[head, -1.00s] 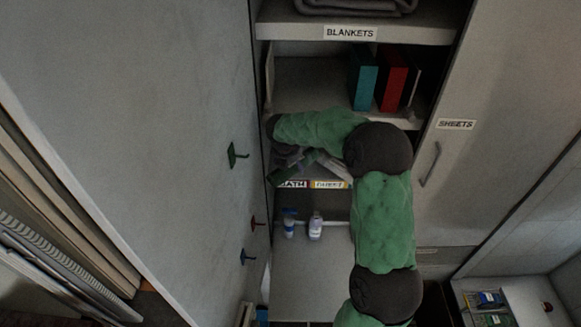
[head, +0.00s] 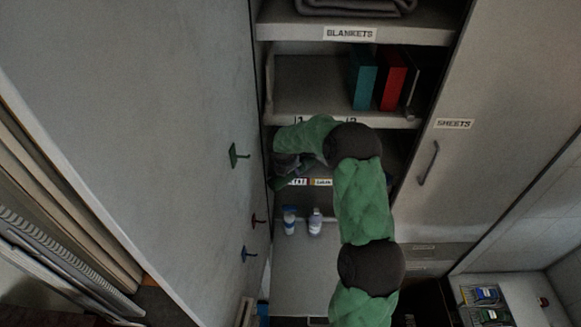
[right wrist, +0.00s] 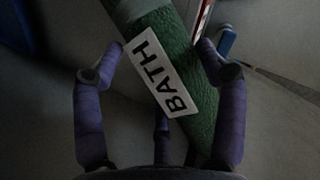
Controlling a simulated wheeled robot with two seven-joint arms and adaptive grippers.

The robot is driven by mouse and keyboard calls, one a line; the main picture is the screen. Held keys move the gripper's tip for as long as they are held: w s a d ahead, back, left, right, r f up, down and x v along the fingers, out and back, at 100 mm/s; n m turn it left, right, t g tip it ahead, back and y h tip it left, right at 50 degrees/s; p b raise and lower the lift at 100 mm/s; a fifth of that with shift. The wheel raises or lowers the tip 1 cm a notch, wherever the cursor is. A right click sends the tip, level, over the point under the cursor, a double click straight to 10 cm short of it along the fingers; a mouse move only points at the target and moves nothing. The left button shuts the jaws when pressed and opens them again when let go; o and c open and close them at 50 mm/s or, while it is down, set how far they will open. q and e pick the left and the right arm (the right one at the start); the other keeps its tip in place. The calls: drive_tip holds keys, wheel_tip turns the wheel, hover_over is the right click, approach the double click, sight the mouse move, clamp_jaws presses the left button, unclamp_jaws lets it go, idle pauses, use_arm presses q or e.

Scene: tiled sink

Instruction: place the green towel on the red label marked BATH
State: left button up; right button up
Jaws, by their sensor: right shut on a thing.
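The green towel (right wrist: 197,88) is a rolled, textured cylinder lying diagonally between the purple fingers of my right gripper (right wrist: 158,47) in the right wrist view. The gripper is shut on it. A white label with black letters BATH (right wrist: 161,80) overlaps the towel in that view; whether they touch I cannot tell. In the head view, my right gripper (head: 289,166) is at the left side of the shelf opening, just above the BATH label (head: 298,182) on the shelf edge. The towel (head: 281,185) is mostly hidden there. My left gripper is out of view.
An orange-and-white label (head: 320,182) is beside BATH. Two bottles (head: 315,222) stand below. Teal and red binders (head: 391,82) are on the shelf above. The cabinet side with hooks (head: 236,155) is close on the left; a door (head: 470,130) is on the right.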

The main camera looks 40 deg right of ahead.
drive_tip(key=o, duration=1.2)
drive_tip(key=b+v, duration=0.1)
drive_tip(key=v, duration=1.1)
